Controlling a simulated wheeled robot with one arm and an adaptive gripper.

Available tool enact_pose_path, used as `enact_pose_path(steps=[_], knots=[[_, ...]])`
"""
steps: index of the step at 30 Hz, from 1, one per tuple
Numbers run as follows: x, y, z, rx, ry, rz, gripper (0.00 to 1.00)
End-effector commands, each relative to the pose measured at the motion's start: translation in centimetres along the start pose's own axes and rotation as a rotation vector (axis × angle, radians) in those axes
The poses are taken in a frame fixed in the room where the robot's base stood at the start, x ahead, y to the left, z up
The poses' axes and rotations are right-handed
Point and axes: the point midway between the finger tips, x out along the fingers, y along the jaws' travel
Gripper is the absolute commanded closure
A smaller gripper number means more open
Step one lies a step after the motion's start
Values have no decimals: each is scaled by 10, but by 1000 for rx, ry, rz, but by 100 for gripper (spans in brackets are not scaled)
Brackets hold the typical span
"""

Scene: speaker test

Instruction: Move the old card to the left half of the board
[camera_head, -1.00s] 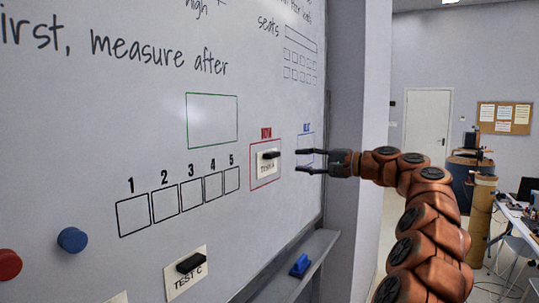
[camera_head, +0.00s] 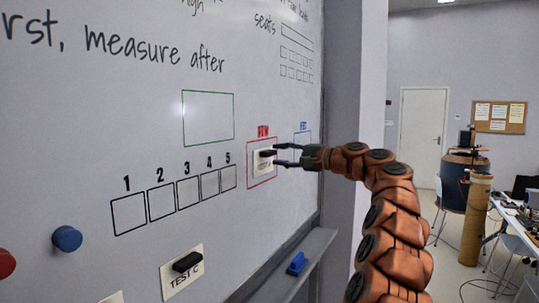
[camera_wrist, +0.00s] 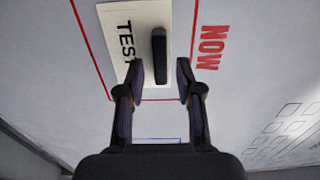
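A white card (camera_head: 259,167) with a black handle (camera_head: 267,153) is on the whiteboard (camera_head: 70,130), inside the red box marked NOW. In the wrist view this card (camera_wrist: 125,14) reads "TES…", its last letters hidden by a finger. My gripper (camera_head: 276,155) is open at the card, its fingertips on either side of the handle (camera_wrist: 159,48) in the wrist view, with a gap on both sides. Whether the fingertips touch the card cannot be told. A second card, TEST C (camera_head: 170,280), with a black handle, is on the board lower left. No card is visibly marked old.
Several empty numbered boxes (camera_head: 160,202) and an empty green box (camera_head: 208,118) are on the board left of my gripper. A blue knob (camera_head: 67,238) and a red knob (camera_head: 6,263) are at far left. A blue eraser (camera_head: 297,263) lies on the ledge (camera_head: 312,248) below.

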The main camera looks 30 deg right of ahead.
Motion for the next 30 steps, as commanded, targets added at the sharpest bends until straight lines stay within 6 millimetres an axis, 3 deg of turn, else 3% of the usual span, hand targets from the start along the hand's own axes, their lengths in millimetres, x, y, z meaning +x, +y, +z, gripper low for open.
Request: enact_pose_path(steps=[6, 16, 30], knots=[[19, -1, 0, 0, -1, 0, 65], [22, 0, 0, 0, 1, 0, 65], [22, 0, 0, 0, 1, 0, 89]])
